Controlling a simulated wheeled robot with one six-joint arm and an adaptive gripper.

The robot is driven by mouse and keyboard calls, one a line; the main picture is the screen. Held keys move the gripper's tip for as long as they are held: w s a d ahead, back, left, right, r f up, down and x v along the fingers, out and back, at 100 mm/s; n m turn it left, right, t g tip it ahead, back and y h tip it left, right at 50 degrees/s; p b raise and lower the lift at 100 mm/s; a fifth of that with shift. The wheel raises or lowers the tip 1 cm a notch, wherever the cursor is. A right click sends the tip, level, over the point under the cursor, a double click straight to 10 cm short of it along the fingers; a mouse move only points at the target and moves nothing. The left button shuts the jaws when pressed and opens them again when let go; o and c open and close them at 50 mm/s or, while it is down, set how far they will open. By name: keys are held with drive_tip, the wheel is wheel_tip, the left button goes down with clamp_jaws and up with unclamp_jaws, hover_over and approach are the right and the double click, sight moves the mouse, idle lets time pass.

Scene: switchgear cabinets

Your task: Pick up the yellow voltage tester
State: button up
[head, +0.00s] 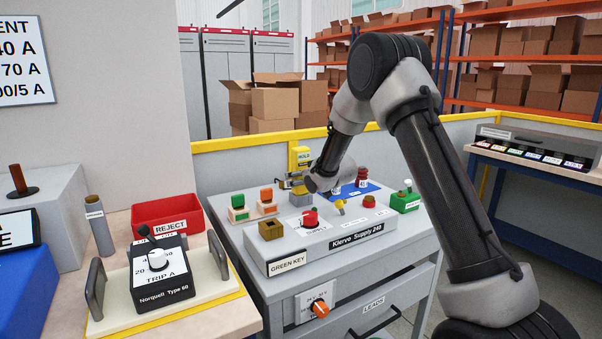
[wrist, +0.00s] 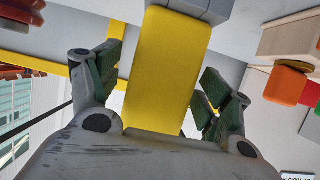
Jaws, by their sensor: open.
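The yellow voltage tester (head: 300,157) stands upright at the back of the grey supply bench, with a grey block (head: 299,199) below it. In the wrist view the tester (wrist: 166,65) fills the middle, its far end meeting a grey block (wrist: 203,9). My gripper (head: 292,182) is at the tester, reaching in from the right in the head view. In the wrist view my gripper (wrist: 160,88) is open, one finger on each side of the tester. A gap shows beside each finger. My wrist hides part of the tester's surroundings in the head view.
Green and orange blocks (head: 267,202) stand left of the tester. A red knob (head: 310,217), a blue mat (head: 352,193) and a green box (head: 405,202) are also on the bench. A yellow-topped partition (head: 235,145) runs behind. A red reject bin (head: 166,218) is left.

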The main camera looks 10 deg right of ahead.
sight(303, 149)
drive_tip(key=shift+w+a+f, duration=0.1)
drive_tip(key=shift+w+a, duration=0.05)
drive_tip(key=shift+w, duration=0.15)
drive_tip(key=c, duration=1.3)
wheel_tip(303, 149, up, 10)
drive_tip(key=shift+r, duration=0.1)
drive_tip(key=shift+r, duration=3.5)
